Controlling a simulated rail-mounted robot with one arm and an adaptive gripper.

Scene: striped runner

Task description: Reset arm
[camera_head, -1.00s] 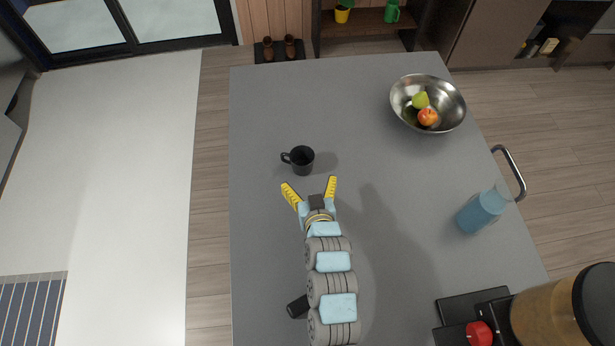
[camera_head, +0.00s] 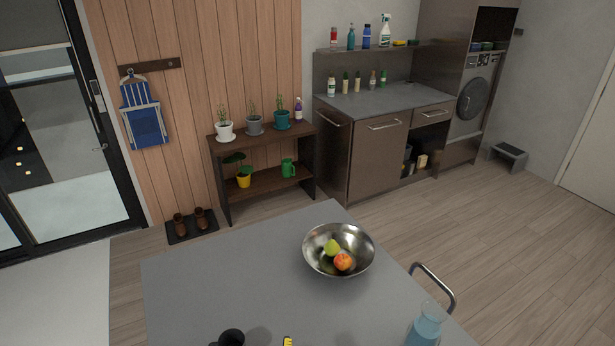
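Only one yellow fingertip of my gripper (camera_head: 288,341) shows at the bottom edge of the head view, over the grey table (camera_head: 215,285). The rest of my gripper and arm is out of frame, so its opening cannot be seen. A black mug (camera_head: 231,338) stands to the left of the fingertip, cut off by the bottom edge. The two appear apart in the picture.
A metal bowl (camera_head: 318,262) with a green pear (camera_head: 332,247) and a red-orange apple (camera_head: 343,262) stands on the table. A blue glass vessel (camera_head: 426,328) is near the right edge, beside a metal rail (camera_head: 440,283). The table's far left is clear.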

